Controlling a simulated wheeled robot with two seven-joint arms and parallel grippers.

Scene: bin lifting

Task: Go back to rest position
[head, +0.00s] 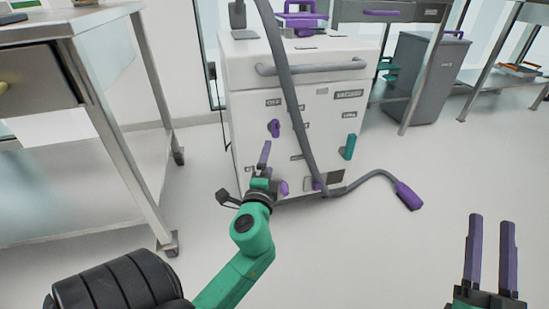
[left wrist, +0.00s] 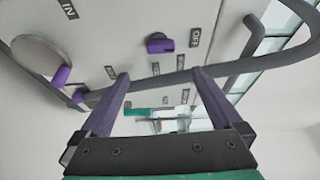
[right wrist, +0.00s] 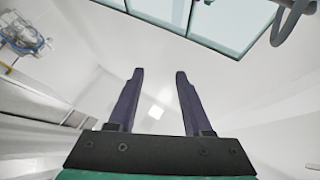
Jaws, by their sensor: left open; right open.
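My left gripper (head: 275,167) is in front of the white machine (head: 315,110), its purple fingers apart. In the left wrist view, the open fingers (left wrist: 160,75) point at the machine's labelled panel, with nothing between the tips. A grey hose crosses beyond them; I cannot tell whether it touches them. My right gripper (head: 491,222) is at the lower right of the head view, fingers pointing up over bare floor. In the right wrist view, its fingers (right wrist: 159,74) are apart and empty, facing white surfaces and a window.
The machine's grey hose (head: 296,115) drops to the floor and ends in a purple nozzle (head: 408,195). A metal table (head: 125,90) stands at left. A grey bin (head: 425,80) stands at the back right beside metal tables. The floor at right front is clear.

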